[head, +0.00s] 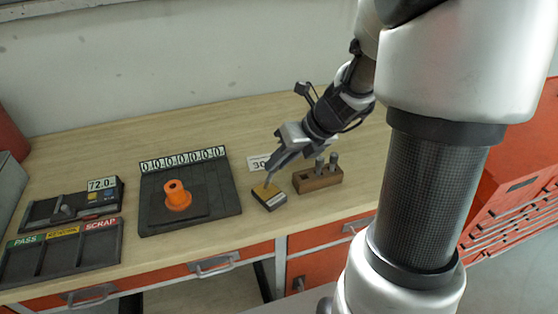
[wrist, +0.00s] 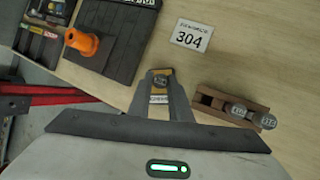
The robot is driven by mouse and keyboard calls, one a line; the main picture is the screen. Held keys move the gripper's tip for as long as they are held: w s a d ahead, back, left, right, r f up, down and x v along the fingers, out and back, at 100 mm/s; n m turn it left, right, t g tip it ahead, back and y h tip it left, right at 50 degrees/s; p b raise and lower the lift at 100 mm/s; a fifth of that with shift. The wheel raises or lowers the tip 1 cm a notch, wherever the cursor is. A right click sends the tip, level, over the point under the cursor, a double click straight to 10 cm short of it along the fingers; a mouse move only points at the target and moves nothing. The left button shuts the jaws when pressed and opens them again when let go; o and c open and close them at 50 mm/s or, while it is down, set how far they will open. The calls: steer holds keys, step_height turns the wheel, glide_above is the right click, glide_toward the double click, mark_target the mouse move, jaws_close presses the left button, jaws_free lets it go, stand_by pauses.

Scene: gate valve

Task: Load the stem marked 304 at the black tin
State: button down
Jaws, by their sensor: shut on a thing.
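My gripper (head: 270,180) points down over the small black tin (head: 272,204), which has an orange-yellow top and a pale label on its front. In the wrist view my gripper (wrist: 162,84) is shut on a small grey stem (wrist: 160,81), seen end-on between the fingertips; its mark is too small to read. The tin's orange top and pale label (wrist: 159,99) show behind and below the stem. I cannot tell if the stem touches the tin. A white card reading 304 (wrist: 190,35) lies on the bench behind the tin.
A wooden rack (head: 318,182) right of the tin holds two grey stems; its left hole (wrist: 206,98) looks empty. Left are a dark plate with an orange valve body (head: 176,196), a gauge (head: 70,205) and a pass/scrap tray (head: 62,252). The bench behind is clear.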

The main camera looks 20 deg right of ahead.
steer(key=shift+f, duration=0.6)
stand_by(1.5)
step_height(320, 180, up, 7)
steer(key=p, duration=0.7)
steer(key=shift+r, duration=0.15)
stand_by(0.7)
